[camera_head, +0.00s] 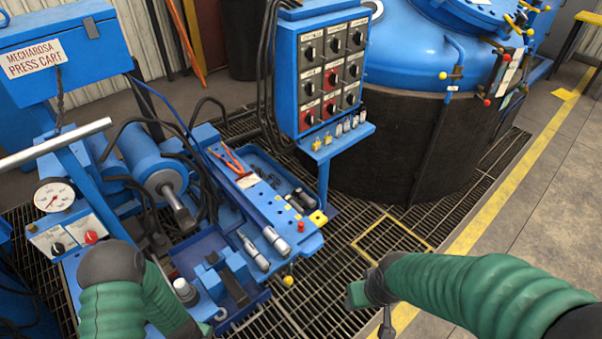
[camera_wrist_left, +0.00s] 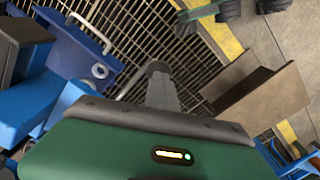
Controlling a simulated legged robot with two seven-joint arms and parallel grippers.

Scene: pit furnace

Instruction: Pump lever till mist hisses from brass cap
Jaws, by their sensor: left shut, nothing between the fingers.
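I cannot tell which part is the pump lever. No brass cap stands out, and no mist shows. The blue press cart (camera_head: 285,222) is at left in the head view, with a blue cylinder (camera_head: 140,158) and two grey metal cylinders (camera_head: 272,238) on it. My left gripper (camera_wrist_left: 160,85) is shut and empty, its fingers over the floor grating in the left wrist view. In the head view my left arm reaches the cart's front edge. My right gripper (camera_head: 370,296) is over the grating, right of the cart and apart from it; its finger gap is not clear.
A blue switch panel (camera_head: 290,70) with several knobs stands behind the cart, with small vials (camera_head: 338,130) on its shelf. A large blue-lidded dark furnace (camera_head: 400,150) fills the back right. A pressure gauge (camera_head: 54,195) is at left. The grating (camera_head: 340,265) is open between cart and walkway.

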